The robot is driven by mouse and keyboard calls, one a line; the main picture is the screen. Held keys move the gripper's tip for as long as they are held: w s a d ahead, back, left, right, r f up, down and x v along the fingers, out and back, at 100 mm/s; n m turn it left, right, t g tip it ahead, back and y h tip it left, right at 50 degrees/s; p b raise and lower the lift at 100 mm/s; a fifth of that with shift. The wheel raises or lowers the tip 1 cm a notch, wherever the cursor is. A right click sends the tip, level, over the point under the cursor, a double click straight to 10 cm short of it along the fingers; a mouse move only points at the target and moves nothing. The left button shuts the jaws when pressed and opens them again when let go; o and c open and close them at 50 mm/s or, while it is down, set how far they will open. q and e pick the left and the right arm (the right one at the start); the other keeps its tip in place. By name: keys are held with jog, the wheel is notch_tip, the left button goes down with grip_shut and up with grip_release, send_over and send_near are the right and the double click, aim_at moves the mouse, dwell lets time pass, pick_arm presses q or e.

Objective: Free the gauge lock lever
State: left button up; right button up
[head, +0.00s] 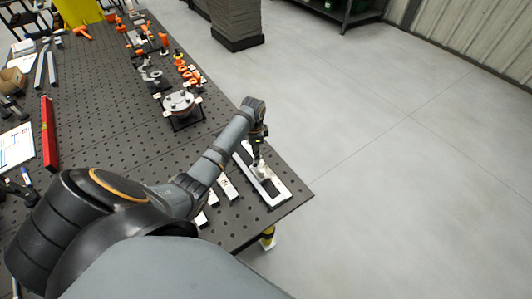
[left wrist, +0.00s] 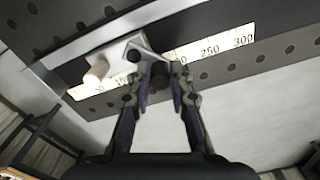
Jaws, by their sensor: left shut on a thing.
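The gauge (head: 277,190) is a pale rectangular frame lying near the front right corner of the perforated bench. A small bright metal lever (left wrist: 134,46) with a dark hole sits over the scale. A pale round knob (left wrist: 96,70) stands to its left. My left gripper (head: 258,162) reaches down over the gauge. In the left wrist view its fingers (left wrist: 158,82) are closed in around the lever's near end, which they partly hide. My right gripper is not in view.
The dark perforated bench (head: 95,120) ends just right of the gauge. Pale bars (head: 228,187) lie left of it, partly behind my arm. A round fixture (head: 180,103) and several orange-and-black clamps stand farther back. A red bar (head: 48,135) lies at left.

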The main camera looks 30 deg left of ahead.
pick_arm(q)
jog(key=shift+s+a+p, duration=0.2)
jog(key=shift+s+p, duration=0.05)
jog(key=shift+p, duration=0.15)
jog(key=shift+a, duration=0.1)
jog(key=shift+s+a, duration=0.1)
jog(key=shift+s, duration=0.05)
jog(key=shift+s+a, duration=0.15)
jog(key=shift+s, duration=0.15)
jog(key=shift+s+a, duration=0.15)
jog(key=shift+s, duration=0.1)
jog(key=o, duration=0.8)
